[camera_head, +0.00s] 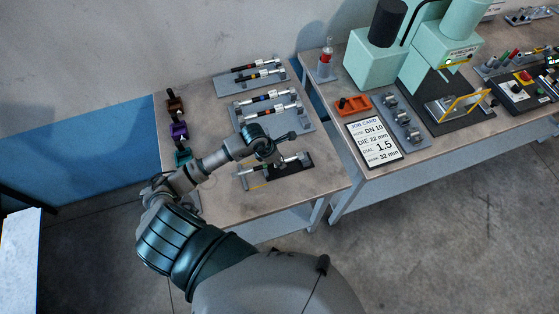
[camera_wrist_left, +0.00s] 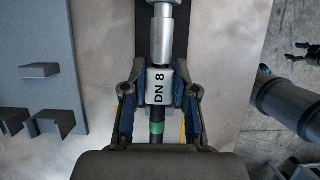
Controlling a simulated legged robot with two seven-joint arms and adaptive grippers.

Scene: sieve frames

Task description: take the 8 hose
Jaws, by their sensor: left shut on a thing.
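The hose (camera_wrist_left: 157,129) marked DN 8 is a short dark hose with a green band, a white tag (camera_wrist_left: 158,86) and a silver metal end (camera_wrist_left: 161,35). In the left wrist view the hose lies between my left gripper's fingers (camera_wrist_left: 159,98), which are shut on it by the tag. In the head view my left gripper (camera_head: 272,161) is low over a dark holder (camera_head: 297,168) near the table's front, and partly hides the hose. A dark jointed part (camera_wrist_left: 303,53) at the right edge of the wrist view looks like my right gripper, too small to read.
Behind are grey racks (camera_head: 304,124) with several other hoses. Orange, purple and teal small holders (camera_head: 179,130) line the table's left edge. To the right, a second bench carries a mint-green press (camera_head: 425,60), a job card (camera_head: 374,143) and an orange tray (camera_head: 352,105).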

